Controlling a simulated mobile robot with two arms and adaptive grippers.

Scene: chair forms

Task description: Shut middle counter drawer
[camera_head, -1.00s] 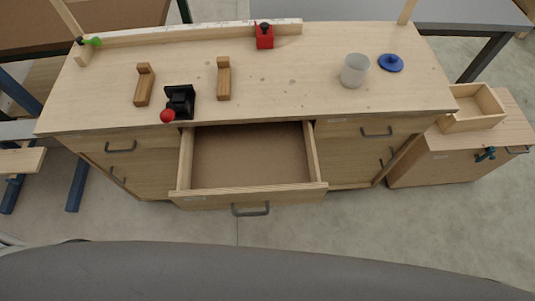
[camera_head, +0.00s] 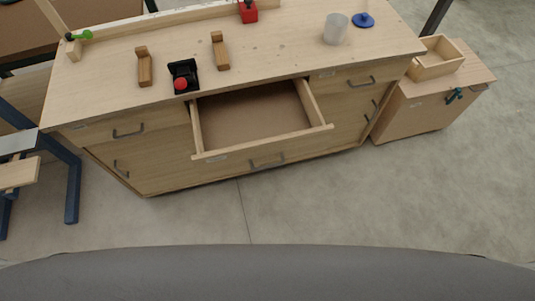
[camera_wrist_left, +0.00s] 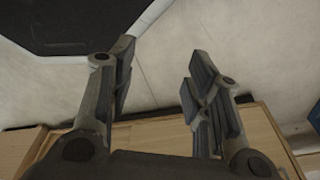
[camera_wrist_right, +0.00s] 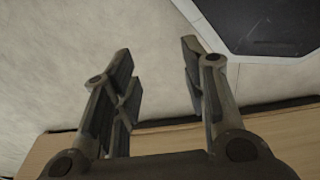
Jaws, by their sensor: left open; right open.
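The middle counter drawer (camera_head: 262,142) is pulled out from the wooden counter (camera_head: 270,55). Its inside looks empty, and a grey handle (camera_head: 267,161) sits on its front. My left gripper (camera_wrist_left: 158,75) is open and empty in the left wrist view, with floor and a strip of wood behind it. My right gripper (camera_wrist_right: 160,72) is open and empty in the right wrist view, also over floor and a wooden edge. Neither gripper shows in the head view, so their distance from the drawer cannot be told.
A low cabinet (camera_head: 425,105) stands right. Floor in front of the drawer is clear.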

